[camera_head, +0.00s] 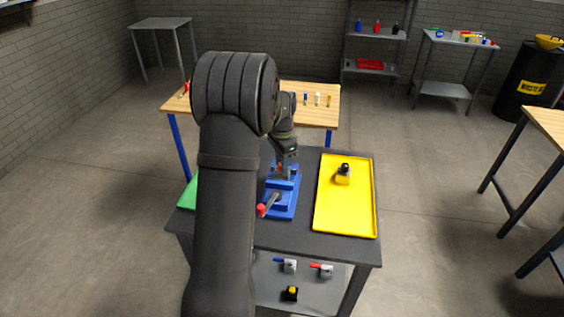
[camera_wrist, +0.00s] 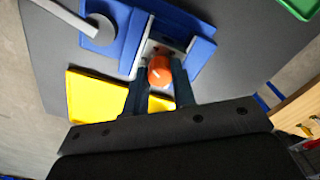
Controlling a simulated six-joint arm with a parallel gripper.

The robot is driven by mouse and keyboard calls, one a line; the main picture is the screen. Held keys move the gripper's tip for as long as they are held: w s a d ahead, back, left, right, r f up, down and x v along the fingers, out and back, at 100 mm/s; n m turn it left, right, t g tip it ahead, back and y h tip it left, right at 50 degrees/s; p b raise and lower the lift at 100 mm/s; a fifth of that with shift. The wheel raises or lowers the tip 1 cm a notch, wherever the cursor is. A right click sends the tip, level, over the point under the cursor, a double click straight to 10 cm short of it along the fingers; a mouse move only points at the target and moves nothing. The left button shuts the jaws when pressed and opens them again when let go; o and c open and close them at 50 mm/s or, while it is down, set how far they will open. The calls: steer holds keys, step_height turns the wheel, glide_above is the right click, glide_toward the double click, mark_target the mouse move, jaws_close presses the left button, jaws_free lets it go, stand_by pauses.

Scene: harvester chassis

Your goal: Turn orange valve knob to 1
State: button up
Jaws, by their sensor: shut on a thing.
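The orange valve knob (camera_wrist: 160,70) shows between my gripper's (camera_wrist: 160,84) two dark fingers in the wrist view. The fingers are shut on its sides. A short pale mark shows on the knob's face; no numbers can be read. The knob sits on a grey metal valve body (camera_wrist: 150,51) held between the jaws of a blue vise (camera_wrist: 200,51). In the head view my gripper (camera_head: 285,165) points down over the blue vise (camera_head: 283,205), and a bit of orange (camera_head: 280,168) shows at the fingertips. The rest of the valve is mostly hidden there.
A yellow tray (camera_head: 330,222) right of the vise holds a black-and-yellow part (camera_head: 343,174). The vise's red-tipped handle (camera_head: 268,205) sticks out in front. A green tray (camera_head: 188,195) is partly hidden at left. Valves with blue (camera_head: 288,265) and red (camera_head: 323,270) handles lie on the lower shelf.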

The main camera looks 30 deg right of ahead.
steer(key=n, duration=1.5)
steer(key=shift+r, duration=0.1)
steer(key=n, duration=0.6)
steer(key=shift+n, duration=0.3)
steer(key=n, duration=0.6)
steer(key=shift+n, duration=0.3)
steer(key=o, duration=1)
